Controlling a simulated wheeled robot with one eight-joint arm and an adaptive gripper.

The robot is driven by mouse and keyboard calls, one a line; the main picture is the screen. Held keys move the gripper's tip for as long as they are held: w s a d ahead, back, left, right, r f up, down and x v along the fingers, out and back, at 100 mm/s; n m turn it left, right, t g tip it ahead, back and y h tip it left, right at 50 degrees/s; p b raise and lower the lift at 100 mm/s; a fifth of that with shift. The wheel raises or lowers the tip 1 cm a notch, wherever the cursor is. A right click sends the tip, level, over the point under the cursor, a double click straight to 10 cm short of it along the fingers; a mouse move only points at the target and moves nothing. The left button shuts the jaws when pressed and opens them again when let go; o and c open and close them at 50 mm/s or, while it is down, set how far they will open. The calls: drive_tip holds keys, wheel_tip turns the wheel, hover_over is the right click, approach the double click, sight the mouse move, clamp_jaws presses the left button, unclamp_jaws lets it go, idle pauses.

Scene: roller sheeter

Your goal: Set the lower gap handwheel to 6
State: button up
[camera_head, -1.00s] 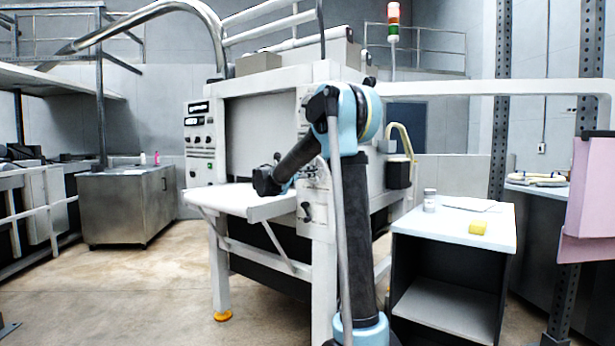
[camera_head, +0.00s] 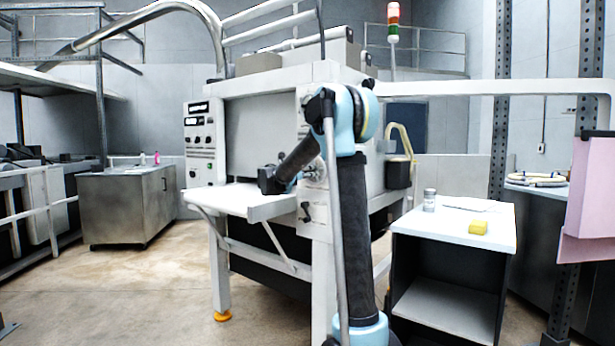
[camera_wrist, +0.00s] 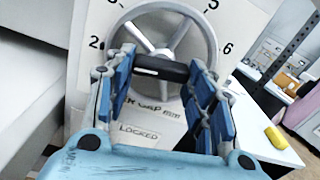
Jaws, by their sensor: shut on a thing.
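The lower gap handwheel (camera_wrist: 180,36) is a grey spoked wheel on a white panel in the wrist view. The numbers 2, 3, 5 and 6 show around it, with 2 at left and 6 at right. A dark grip bar (camera_wrist: 160,68) lies across the wheel's lower part, between my blue finger pads. My gripper (camera_wrist: 160,72) is shut on this bar. The wheel's lower rim is partly hidden by the bar and fingers. I cannot make out a pointer. In the head view my arm hides most of the wheel.
A label reading LOCKED (camera_wrist: 139,132) is below the wheel. The machine's white feed table (camera_head: 236,200) projects beside my forearm. A white-topped cart (camera_head: 452,222) stands at right with a yellow block (camera_head: 478,227) and a jar (camera_head: 430,200).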

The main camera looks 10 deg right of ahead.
drive_tip(key=shift+w+a+r+m, duration=0.1)
drive_tip(key=shift+r+m, duration=0.1)
drive_tip(key=shift+m, duration=7.75)
drive_tip(key=shift+a+r+m, duration=0.1)
drive_tip(key=shift+r+m, duration=0.05)
drive_tip(key=shift+m, duration=7.8)
drive_tip(key=o, duration=1.1)
drive_tip(key=shift+c, duration=0.2)
